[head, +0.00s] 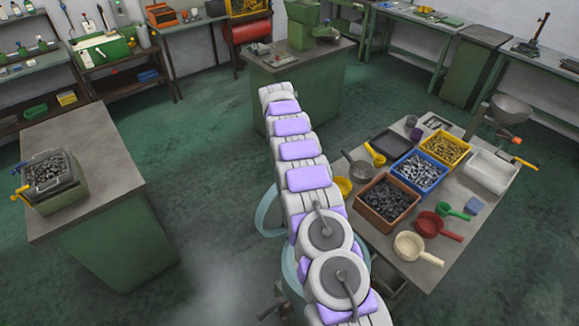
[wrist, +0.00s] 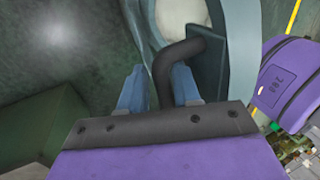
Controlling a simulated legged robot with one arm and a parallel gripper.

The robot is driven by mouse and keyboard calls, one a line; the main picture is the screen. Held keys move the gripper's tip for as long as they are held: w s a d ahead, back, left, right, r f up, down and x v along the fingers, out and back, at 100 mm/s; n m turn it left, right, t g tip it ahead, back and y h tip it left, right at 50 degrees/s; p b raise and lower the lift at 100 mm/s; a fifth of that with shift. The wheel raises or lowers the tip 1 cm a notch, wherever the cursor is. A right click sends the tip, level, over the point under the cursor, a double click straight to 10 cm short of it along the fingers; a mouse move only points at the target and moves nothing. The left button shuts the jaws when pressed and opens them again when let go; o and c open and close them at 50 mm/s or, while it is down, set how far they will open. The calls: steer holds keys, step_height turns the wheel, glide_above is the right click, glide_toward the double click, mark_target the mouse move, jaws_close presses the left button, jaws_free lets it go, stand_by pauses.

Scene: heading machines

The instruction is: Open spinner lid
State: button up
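My gripper (wrist: 158,70) shows in the wrist view as two blue fingers standing apart above a dark plate and purple body. A dark curved bar (wrist: 165,62) runs between the fingers, closer to the right one; I cannot tell whether it touches. A pale blue curved rim (wrist: 237,50) lies just beyond the fingertips, around a whitish rounded surface (wrist: 185,17). I cannot tell whether these are parts of the spinner or its lid. In the head view my white and purple arm crosses the middle; my fingers are not distinguishable there. I cannot pick out a spinner lid with certainty.
A worktable at right (head: 455,262) holds bins, pans and scoops. A green cabinet at left (head: 105,240) bears a container of dark pieces (head: 45,170). A green bench with a machine (head: 300,30) stands ahead. Green floor (head: 200,130) is clear left of the arm.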

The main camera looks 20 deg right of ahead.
steer(key=shift+o, duration=0.6)
steer(key=shift+d+r, duration=0.1)
steer(key=shift+r, duration=0.15)
steer(key=shift+s+a+r, duration=0.1)
steer(key=shift+a+r, duration=0.3)
steer(key=shift+r, duration=0.15)
steer(key=shift+a+r, duration=0.1)
steer(key=shift+r, duration=0.25)
steer(key=shift+d+r, duration=0.15)
steer(key=shift+r, duration=0.45)
steer(key=shift+d+r, duration=0.15)
steer(key=shift+r, duration=0.4)
steer(key=shift+s+a+r+b, duration=0.1)
steer(key=shift+s+r+b, duration=0.15)
steer(key=shift+b, duration=0.05)
steer(key=shift+s+a+r+b, duration=0.1)
steer(key=shift+s+a+b, duration=0.1)
steer(key=shift+s, duration=0.75)
steer(key=shift+s+a+r+b, duration=0.1)
steer(key=shift+s+a+b, duration=0.1)
steer(key=shift+s, duration=0.7)
steer(key=s+a+b, duration=0.1)
steer(key=s+a, duration=0.1)
steer(key=s, duration=0.9)
steer(key=shift+s+a+r, duration=0.15)
steer(key=shift+s+r, duration=0.15)
steer(key=shift+r, duration=0.1)
